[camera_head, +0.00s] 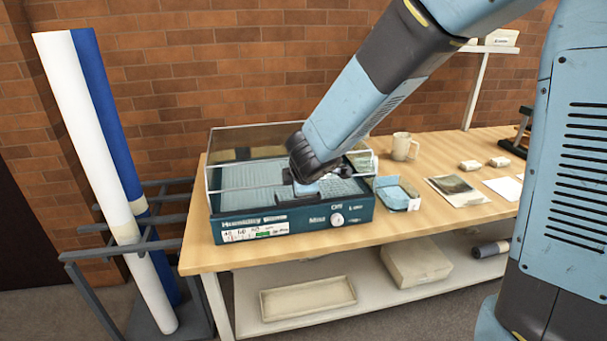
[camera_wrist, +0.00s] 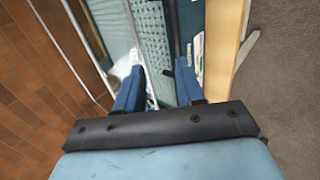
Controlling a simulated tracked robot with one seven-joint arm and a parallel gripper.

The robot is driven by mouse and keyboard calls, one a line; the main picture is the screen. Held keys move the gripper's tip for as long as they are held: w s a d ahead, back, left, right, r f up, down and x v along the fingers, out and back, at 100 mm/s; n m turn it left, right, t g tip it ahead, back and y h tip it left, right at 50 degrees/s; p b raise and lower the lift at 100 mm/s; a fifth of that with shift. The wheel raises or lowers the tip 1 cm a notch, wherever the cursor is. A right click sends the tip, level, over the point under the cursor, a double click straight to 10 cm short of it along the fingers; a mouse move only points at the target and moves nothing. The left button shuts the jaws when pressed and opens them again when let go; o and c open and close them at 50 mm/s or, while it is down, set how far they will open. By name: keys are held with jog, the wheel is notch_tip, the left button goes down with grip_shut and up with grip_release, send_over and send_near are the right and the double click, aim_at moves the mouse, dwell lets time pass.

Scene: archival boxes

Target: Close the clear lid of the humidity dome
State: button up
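The humidity dome stands on the left part of the table, with a teal base (camera_head: 290,223) and a grey mesh tray inside. Its clear lid (camera_head: 250,140) rises over the base, and its front lower edge looks a little above the base's front rim. My gripper (camera_head: 305,193) is at the front middle of the dome, low over the base, partly hiding the lid edge and tray. In the wrist view my gripper (camera_wrist: 158,88) has its two blue fingers apart. A pale rim and the mesh tray (camera_wrist: 155,35) show beyond and between them. I cannot tell whether a finger touches the lid.
A teal-edged open box (camera_head: 397,195) stands close to the dome's right side. A mug (camera_head: 402,147), small blocks (camera_head: 470,165) and flat prints (camera_head: 457,190) lie further right. A rack with long rolls (camera_head: 100,150) stands left of the table. A brick wall is behind.

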jog(key=v, duration=1.1)
jog(key=shift+s+r, duration=0.25)
jog(key=shift+s, duration=0.05)
jog(key=shift+d, duration=0.15)
